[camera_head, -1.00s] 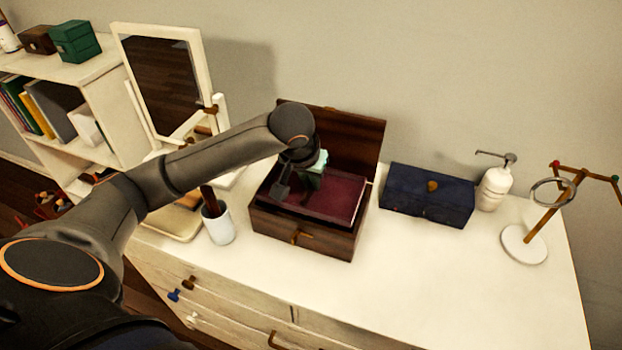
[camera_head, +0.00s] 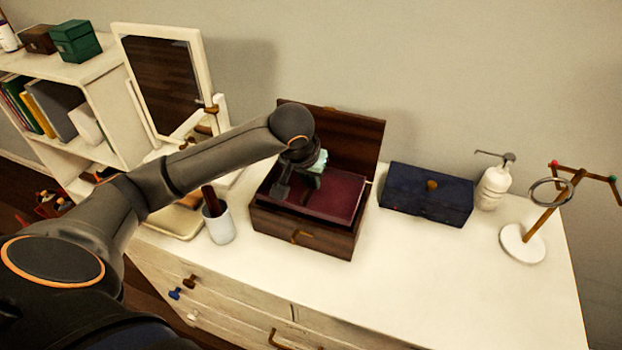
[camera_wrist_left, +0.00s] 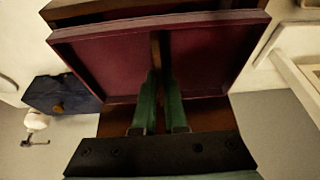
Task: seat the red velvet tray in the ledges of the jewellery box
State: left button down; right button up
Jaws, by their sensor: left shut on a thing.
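The red velvet tray (camera_head: 335,195) lies over the open top of the dark wooden jewellery box (camera_head: 330,243), whose lid stands raised behind it. My left gripper (camera_head: 312,180) comes down from above. In the left wrist view its green fingers (camera_wrist_left: 159,80) are shut on the middle divider of the tray (camera_wrist_left: 210,60). The tray's front rim lies close to the front wall of the box (camera_wrist_left: 85,8). The ledges are hidden under the tray, and I cannot tell whether it touches them. My right gripper is in neither view.
A navy box (camera_head: 427,194) stands just right of the jewellery box. A white cup (camera_head: 219,225) stands close on its left, with a mirror (camera_head: 165,80) behind. A soap dispenser (camera_head: 494,185) and a ring stand (camera_head: 523,243) are farther right. The front right dresser top is clear.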

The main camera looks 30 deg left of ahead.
aim_at(311, 195)
pick_arm(q)
jog(key=shift+f, duration=1.2)
dwell(0.4)
jog(key=shift+r, duration=0.75)
jog(key=shift+f+b, duration=0.3)
jog(key=shift+f, duration=1.7)
dwell(0.8)
jog(key=c, duration=0.9)
grip_release()
jog(key=v, duration=1.2)
jog(key=shift+r, duration=0.2)
jog(key=shift+s+r, duration=0.1)
